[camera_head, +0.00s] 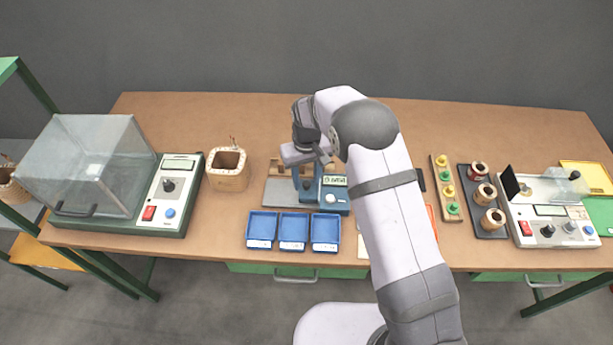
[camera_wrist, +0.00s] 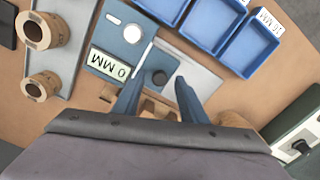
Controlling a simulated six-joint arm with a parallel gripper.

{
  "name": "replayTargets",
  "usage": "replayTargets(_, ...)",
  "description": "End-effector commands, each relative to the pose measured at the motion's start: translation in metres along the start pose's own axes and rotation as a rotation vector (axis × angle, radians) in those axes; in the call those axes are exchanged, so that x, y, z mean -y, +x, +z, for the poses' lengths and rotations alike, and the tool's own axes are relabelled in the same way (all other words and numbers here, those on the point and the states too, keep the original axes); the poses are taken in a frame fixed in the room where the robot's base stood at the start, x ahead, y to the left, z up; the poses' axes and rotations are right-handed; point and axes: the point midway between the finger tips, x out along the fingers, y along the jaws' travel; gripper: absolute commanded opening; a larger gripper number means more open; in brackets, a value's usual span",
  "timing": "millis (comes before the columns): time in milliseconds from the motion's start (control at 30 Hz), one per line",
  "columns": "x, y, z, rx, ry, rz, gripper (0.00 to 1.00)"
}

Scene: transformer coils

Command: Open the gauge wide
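The gauge (camera_head: 333,203) is a blue instrument with a small display, standing on the table behind the blue trays. In the wrist view its blue body (camera_wrist: 122,36) carries a display (camera_wrist: 108,64) that appears upside down and seems to read 0 MM. My gripper (camera_head: 308,194) points down over the gauge. My arm and gripper hide part of the gauge.
Three blue trays (camera_head: 293,245) with labels stand in front of the gauge. A wooden coil former (camera_head: 228,180) and a clear-covered machine (camera_head: 175,195) are left. Wound coils (camera_head: 485,194), coloured knobs (camera_head: 450,190) and a tester (camera_head: 550,228) are right.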

Motion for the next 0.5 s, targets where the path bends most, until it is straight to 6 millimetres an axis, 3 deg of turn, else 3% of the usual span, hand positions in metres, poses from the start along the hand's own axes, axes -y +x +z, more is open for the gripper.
replayTargets(367, 0.0, 0.0059, -0.0001, -0.001, 0.0, 0.0, 0.39)
replayTargets(500, 0.0, 0.0058, 0.0, -0.001, 0.0, 0.0, 0.07)
